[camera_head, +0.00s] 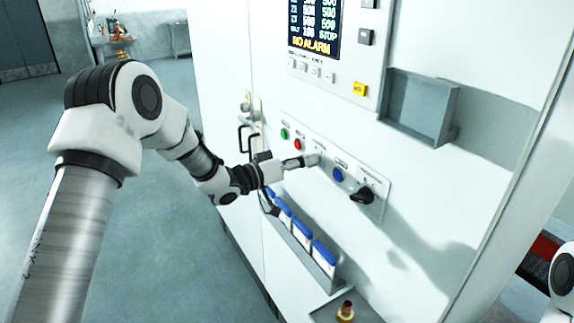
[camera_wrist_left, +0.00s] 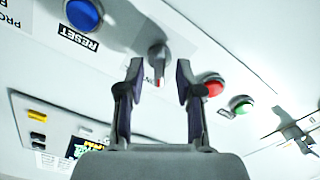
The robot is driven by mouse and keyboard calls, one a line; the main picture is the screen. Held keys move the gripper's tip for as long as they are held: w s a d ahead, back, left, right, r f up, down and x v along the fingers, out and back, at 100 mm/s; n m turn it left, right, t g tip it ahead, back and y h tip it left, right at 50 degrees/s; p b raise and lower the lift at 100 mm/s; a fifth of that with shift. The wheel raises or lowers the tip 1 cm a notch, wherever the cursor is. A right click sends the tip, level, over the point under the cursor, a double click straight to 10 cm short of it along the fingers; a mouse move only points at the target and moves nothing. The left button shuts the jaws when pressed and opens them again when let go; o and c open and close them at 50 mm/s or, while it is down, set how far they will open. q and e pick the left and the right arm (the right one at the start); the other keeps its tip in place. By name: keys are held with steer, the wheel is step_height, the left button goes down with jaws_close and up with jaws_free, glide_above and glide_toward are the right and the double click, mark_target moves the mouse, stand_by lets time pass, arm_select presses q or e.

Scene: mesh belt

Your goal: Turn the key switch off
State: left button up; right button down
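The key switch (camera_wrist_left: 158,56) is a grey round switch with a narrow lever that has a red mark at its end; it sits on the white control panel. In the left wrist view it stands between the two fingertips of my left gripper (camera_wrist_left: 159,70), with a gap on each side. The gripper is open. In the head view my left gripper (camera_head: 307,160) reaches the button panel from the left, between the red and blue buttons, and hides most of the switch. My right gripper is out of view; only part of my right arm shows at the lower right edge.
Beside the switch are a red button (camera_head: 297,144), a green button (camera_head: 284,133), a blue RESET button (camera_head: 338,174) and a black rotary knob (camera_head: 364,195). A grey tray (camera_head: 417,108) juts out above right. Blue-capped bottles (camera_head: 324,255) stand in a rack below.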

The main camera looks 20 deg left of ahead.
arm_select(q)
steer(key=v, duration=1)
steer(key=shift+s+a, duration=0.25)
steer(key=shift+s, duration=0.05)
steer(key=shift+w, duration=0.1)
